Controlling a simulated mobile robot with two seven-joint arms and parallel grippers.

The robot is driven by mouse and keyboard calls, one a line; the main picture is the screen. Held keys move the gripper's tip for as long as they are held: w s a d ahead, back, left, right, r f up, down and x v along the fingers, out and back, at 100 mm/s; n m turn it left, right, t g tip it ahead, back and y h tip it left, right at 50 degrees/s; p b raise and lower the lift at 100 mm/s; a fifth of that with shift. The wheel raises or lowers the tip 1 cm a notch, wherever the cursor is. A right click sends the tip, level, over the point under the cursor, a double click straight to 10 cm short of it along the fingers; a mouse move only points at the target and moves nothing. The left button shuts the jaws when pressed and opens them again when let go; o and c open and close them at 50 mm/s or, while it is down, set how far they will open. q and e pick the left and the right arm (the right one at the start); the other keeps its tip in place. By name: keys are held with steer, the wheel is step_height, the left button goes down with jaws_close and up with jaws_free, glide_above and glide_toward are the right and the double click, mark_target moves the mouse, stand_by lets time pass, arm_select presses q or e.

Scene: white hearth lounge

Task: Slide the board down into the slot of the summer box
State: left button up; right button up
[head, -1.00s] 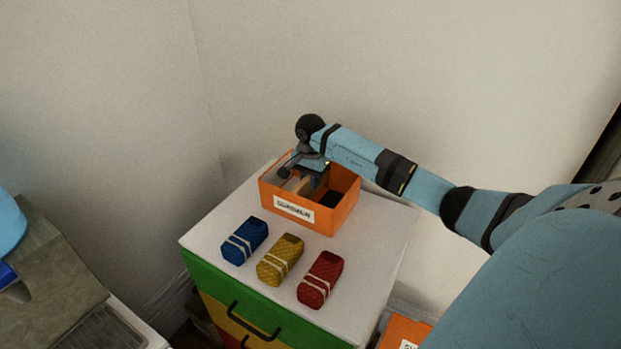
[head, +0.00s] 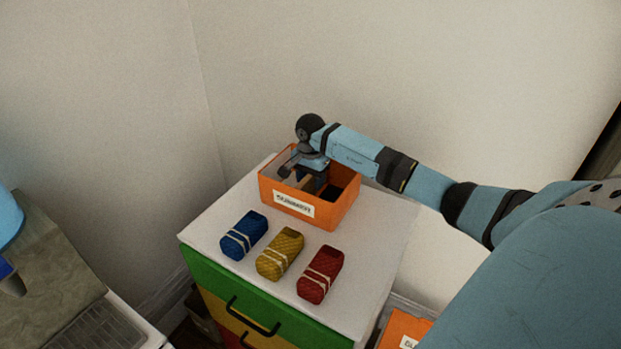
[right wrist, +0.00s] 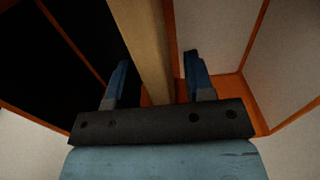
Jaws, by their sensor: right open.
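The orange summer box (head: 332,216) stands on the white top of a cabinet, its white label facing the front. My right gripper (head: 307,176) reaches down into the box from above. The tan wooden board (right wrist: 150,45) runs between its two blue fingers in the right wrist view. The right gripper (right wrist: 157,82) is open, with a gap beside the board on each side. In the head view the board (head: 304,183) shows only as a small tan piece inside the box. Its lower edge and the slot are hidden, so I cannot tell how it is seated.
Blue (head: 244,236), yellow (head: 280,254) and red (head: 320,275) strapped bundles lie in front of the box on the cabinet top (head: 222,218). Another orange box (head: 398,330) is low at the right. A wall stands behind. A grey counter (head: 45,270) is at left.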

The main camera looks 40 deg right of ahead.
step_height(320, 180, up, 14)
steer(key=shift+b, duration=0.4)
steer(key=shift+f, duration=0.1)
